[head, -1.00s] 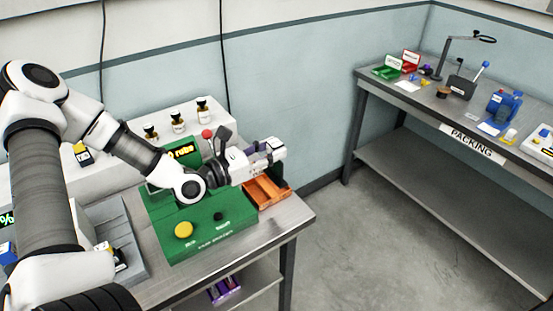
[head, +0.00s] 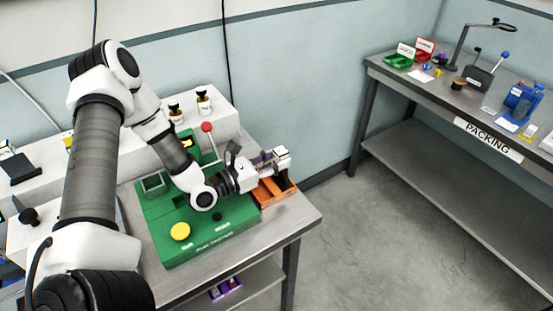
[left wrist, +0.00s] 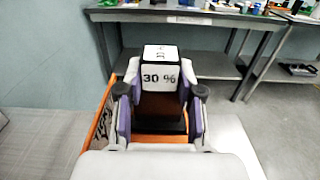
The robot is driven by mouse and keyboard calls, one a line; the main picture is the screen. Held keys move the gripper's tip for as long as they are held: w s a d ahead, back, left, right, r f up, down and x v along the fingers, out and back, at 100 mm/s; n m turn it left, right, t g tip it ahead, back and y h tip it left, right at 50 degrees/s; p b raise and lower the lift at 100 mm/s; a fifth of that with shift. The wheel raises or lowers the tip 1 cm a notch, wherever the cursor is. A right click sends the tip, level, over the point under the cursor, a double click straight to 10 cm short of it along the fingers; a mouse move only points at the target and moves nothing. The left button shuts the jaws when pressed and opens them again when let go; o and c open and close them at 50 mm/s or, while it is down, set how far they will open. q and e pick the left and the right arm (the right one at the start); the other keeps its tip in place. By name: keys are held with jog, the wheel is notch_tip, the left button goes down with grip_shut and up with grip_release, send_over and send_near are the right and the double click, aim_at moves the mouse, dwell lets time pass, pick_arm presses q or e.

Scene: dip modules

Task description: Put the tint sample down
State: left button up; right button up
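The tint sample (left wrist: 160,75) is a small block with a white face reading "30 %" and dark sides. It sits between the fingers of my left gripper (left wrist: 160,98) in the left wrist view, and the gripper appears shut on it. In the head view my left gripper (head: 272,161) is just above the orange tray (head: 286,187) at the right end of the bench. The tray's orange wall also shows in the left wrist view (left wrist: 98,122). Whether the sample touches the tray floor cannot be told. My right gripper is not in view.
A green machine (head: 190,248) with a yellow button and a red-knobbed lever stands beside the tray. Small dark-capped bottles (head: 204,103) stand on the white ledge behind. The packing table (head: 430,105), with several items, is across the open floor at right.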

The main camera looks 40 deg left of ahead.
pick_arm(q)
jog(key=o, duration=0.4)
jog(key=shift+s+d+r, duration=0.1)
jog(key=shift+w+a+f, duration=0.3)
jog(key=shift+w+a, duration=0.05)
jog(key=shift+s+r, duration=0.2)
jog(key=shift+s, duration=0.25)
jog(key=p+v, duration=0.2)
jog(key=v, duration=0.3)
jog(key=p+v, duration=0.3)
jog(key=v, duration=0.2)
jog(key=shift+s+a+r, duration=0.15)
jog(key=shift+r, duration=0.05)
jog(key=shift+s+f+p, duration=0.1)
jog(key=shift+s+p, duration=0.25)
jog(key=shift+s+a+f, duration=0.1)
jog(key=shift+s, duration=0.05)
jog(key=shift+f, duration=0.1)
